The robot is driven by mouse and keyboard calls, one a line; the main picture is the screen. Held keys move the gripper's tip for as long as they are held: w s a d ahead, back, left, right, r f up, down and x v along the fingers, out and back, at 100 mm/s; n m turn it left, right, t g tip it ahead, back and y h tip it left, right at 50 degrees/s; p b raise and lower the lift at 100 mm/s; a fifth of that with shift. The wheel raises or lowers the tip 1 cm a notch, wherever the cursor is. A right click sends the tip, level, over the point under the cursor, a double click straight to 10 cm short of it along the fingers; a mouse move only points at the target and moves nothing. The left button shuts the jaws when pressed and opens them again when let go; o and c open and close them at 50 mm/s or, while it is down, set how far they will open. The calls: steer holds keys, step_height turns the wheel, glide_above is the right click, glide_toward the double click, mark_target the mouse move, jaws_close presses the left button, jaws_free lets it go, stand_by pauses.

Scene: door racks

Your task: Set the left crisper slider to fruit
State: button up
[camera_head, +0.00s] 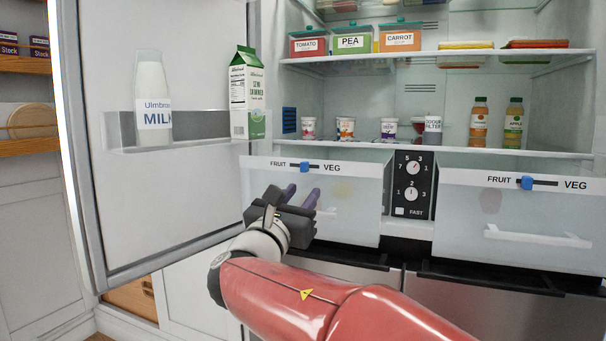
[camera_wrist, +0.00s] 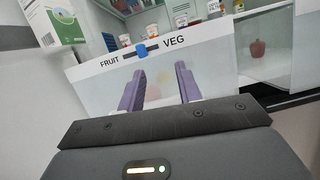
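The left crisper drawer (camera_head: 345,205) is a frosted drawer in the fridge with a white label strip. Its blue slider knob (camera_head: 304,167) sits near the middle of a dark track between FRUIT on the left and VEG on the right. The knob also shows in the wrist view (camera_wrist: 141,50), there beyond the fingertips and a little left of the gap between them. My gripper (camera_head: 302,194) is open and empty in front of the drawer, just below the slider. Its two purple fingers stand apart in the wrist view (camera_wrist: 158,80). No contact with the knob shows.
The right crisper drawer (camera_head: 470,225) has its own blue slider (camera_head: 526,183), nearer FRUIT. A black control panel (camera_head: 411,185) stands between the drawers. The open fridge door (camera_head: 165,210) at left holds a milk bottle (camera_head: 152,98) and a green carton (camera_head: 248,95). A shelf (camera_head: 430,148) lies above the drawers.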

mark_target(302, 166)
steer(key=shift+n+t+y, duration=0.4)
steer(key=shift+n+t, duration=0.2)
steer(key=shift+n, duration=0.1)
steer(key=w+r, duration=0.1)
steer(key=w, duration=0.1)
steer(key=w+r+p, duration=0.1)
steer(key=w, duration=0.1)
steer(key=w+r, duration=0.2)
steer(key=shift+w+a+p, duration=0.1)
steer(key=shift+w+p, duration=0.2)
steer(key=shift+w, duration=0.05)
jaws_close()
